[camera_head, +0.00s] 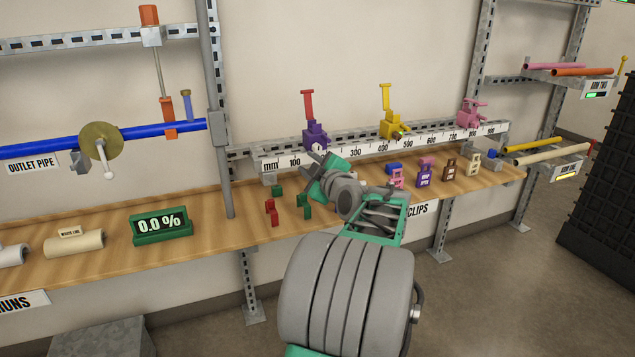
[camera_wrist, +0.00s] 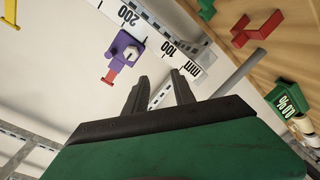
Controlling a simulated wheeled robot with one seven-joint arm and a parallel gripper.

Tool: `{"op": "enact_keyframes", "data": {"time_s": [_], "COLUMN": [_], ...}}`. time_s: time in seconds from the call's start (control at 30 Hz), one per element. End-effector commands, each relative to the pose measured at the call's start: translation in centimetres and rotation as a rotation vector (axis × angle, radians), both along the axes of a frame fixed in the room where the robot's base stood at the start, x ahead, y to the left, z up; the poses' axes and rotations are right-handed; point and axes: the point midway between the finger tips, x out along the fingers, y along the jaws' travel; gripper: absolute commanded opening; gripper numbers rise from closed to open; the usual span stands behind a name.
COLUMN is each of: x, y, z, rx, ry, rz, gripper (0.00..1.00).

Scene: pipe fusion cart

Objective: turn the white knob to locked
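A purple clamp (camera_head: 316,137) with an upright red handle sits on the ruler rail. A small white knob (camera_head: 320,147) is on its front. In the wrist view the purple clamp (camera_wrist: 119,47) is left of and above my fingers, and its white knob (camera_wrist: 131,53) faces the camera. My gripper (camera_head: 316,160) is just below the clamp in the head view. In the wrist view my gripper (camera_wrist: 160,80) has its two dark fingers apart, with nothing between them. The fingers appear clear of the knob. The knob's lock marking cannot be read.
The ruler rail (camera_head: 349,149) also carries a yellow clamp (camera_head: 391,127) and a pink clamp (camera_head: 470,113). Small coloured clips stand on the wooden shelf (camera_head: 195,207) below. A green 0.0 % display (camera_head: 161,225) is left. A grey post (camera_head: 222,130) stands left of the rail.

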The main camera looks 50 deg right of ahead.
Motion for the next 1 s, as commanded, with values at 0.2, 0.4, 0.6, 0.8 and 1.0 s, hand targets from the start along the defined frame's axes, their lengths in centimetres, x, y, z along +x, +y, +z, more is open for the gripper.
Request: {"op": "enact_keyframes", "data": {"time_s": [0.2, 0.4, 0.6, 0.8, 1.0], "x": [-2.7, 0.7, 3.0, 3.3, 3.3], "y": [-4.4, -6.2, -7.6, -7.8, -7.8], "z": [0.6, 0.6, 0.6, 0.6, 0.6], "rx": [-0.114, -0.111, -0.110, -0.109, -0.109], "ry": [-0.051, -0.048, -0.048, -0.048, -0.048], "rz": [-0.060, -0.057, -0.059, -0.060, -0.060], "gripper": [0.31, 0.31, 0.31, 0.31, 0.21]}}
